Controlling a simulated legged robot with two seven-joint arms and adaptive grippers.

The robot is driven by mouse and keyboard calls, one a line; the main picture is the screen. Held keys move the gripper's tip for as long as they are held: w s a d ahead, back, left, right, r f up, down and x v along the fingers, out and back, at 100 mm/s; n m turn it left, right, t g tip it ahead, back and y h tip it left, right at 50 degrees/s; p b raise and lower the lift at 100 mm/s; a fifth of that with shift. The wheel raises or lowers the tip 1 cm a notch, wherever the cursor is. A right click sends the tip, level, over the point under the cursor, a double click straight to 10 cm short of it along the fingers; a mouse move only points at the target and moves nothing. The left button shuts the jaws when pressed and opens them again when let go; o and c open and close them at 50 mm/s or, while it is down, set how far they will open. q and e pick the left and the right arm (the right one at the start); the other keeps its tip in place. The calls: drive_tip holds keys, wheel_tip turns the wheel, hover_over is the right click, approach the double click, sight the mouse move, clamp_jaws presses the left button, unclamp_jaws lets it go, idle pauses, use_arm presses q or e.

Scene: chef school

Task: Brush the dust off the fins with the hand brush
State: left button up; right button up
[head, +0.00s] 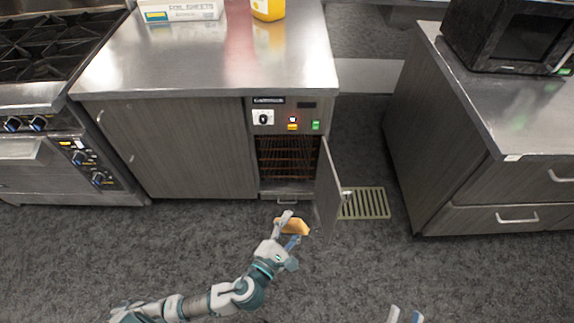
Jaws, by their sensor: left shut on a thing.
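My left gripper (291,227) is shut on a tan, wooden-looking hand brush (296,225) just in front of the open cabinet. The fingers hide part of the brush, and its bristles cannot be made out. The fins (286,158) show as dark reddish-brown rows inside the open compartment under the control panel. The brush is apart from them, lower and nearer to me. Dust on the fins is too small to tell. My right gripper (405,315) shows only its two fingertips at the bottom edge, spread apart with nothing visible between them.
The compartment door (328,188) stands open, jutting towards me right of the brush. A floor drain grate (365,203) lies beyond it. A stove (45,130) stands left, and a counter with a microwave (510,35) right. The floor in front is clear.

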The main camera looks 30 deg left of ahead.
use_arm(q)
drive_tip(key=s, duration=0.1)
drive_tip(key=s+d+p, duration=0.1)
drive_tip(key=s+d, duration=0.1)
drive_tip(key=shift+s+d+r, duration=0.2)
drive_tip(key=shift+d+r, duration=0.05)
drive_tip(key=p, duration=0.3)
approach(298, 233)
drive_tip(key=shift+s+d+f, duration=0.1)
drive_tip(key=shift+s+d, duration=0.2)
drive_tip(key=shift+d, duration=0.6)
drive_tip(key=shift+s+d+r, duration=0.1)
drive_tip(key=shift+s+d, duration=0.25)
drive_tip(key=shift+d, duration=0.6)
drive_tip(key=shift+s+d+f, duration=0.1)
drive_tip(key=shift+s+d, duration=0.2)
drive_tip(key=shift+d, duration=0.6)
use_arm(e)
wheel_tip(298, 233, up, 7)
drive_tip(key=shift+s+t+y, duration=0.2)
drive_tip(key=shift+t+y, duration=0.1)
